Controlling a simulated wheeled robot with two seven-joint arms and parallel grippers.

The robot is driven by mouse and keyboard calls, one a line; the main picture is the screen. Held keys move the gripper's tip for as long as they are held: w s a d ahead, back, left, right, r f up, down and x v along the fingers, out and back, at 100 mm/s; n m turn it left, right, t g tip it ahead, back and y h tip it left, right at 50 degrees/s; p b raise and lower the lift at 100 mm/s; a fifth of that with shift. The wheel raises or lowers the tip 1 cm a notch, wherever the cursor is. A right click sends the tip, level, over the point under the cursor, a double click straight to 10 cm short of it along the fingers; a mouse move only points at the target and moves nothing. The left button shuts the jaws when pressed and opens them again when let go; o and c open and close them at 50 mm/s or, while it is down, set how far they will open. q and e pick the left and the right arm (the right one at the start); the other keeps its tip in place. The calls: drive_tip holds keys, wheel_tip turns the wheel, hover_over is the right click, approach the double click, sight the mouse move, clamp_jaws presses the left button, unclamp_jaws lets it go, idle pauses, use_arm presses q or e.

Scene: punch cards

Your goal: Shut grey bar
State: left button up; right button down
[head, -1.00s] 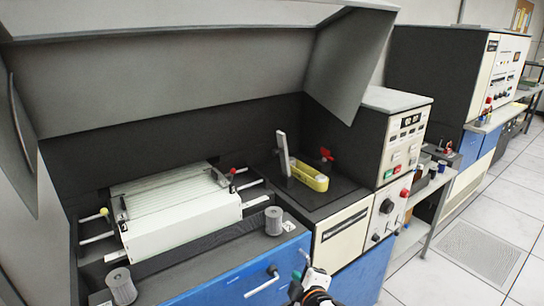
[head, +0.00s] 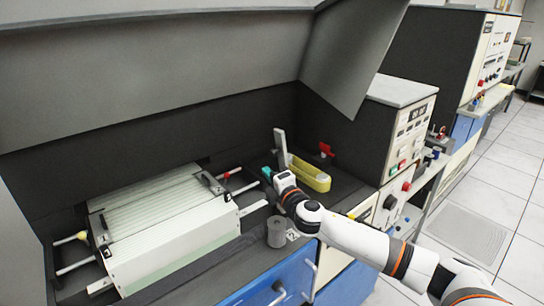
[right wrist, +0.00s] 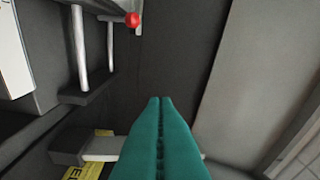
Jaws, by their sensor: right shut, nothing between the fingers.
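The grey bar (head: 281,148) stands upright beside the yellow holder (head: 310,174) on the dark deck, right of the white ribbed unit. My right gripper (head: 267,172), with teal fingertips, is just left of the bar's lower part in the head view. In the right wrist view its fingers (right wrist: 159,125) are pressed together, with nothing between them. That view shows a pale bar (right wrist: 101,147) on a dark block left of the fingers, with part of the yellow holder (right wrist: 85,168) below it. I cannot tell whether the gripper touches the bar. My left gripper is not in view.
The white ribbed unit (head: 170,250) has side rods and a red knob (head: 226,174), also seen in the right wrist view (right wrist: 132,19). A grey cylinder (head: 278,232) stands near the front edge. A red lever (head: 326,149) and a control box (head: 408,133) are at the right. The grey hood (head: 160,70) overhangs.

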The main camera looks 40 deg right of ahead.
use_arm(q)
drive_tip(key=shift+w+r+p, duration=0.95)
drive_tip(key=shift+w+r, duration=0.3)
use_arm(e)
drive_tip(key=w+d, duration=0.4)
drive_tip(key=w, duration=0.1)
drive_tip(key=shift+d+r, duration=0.15)
drive_tip(key=shift+r, duration=0.1)
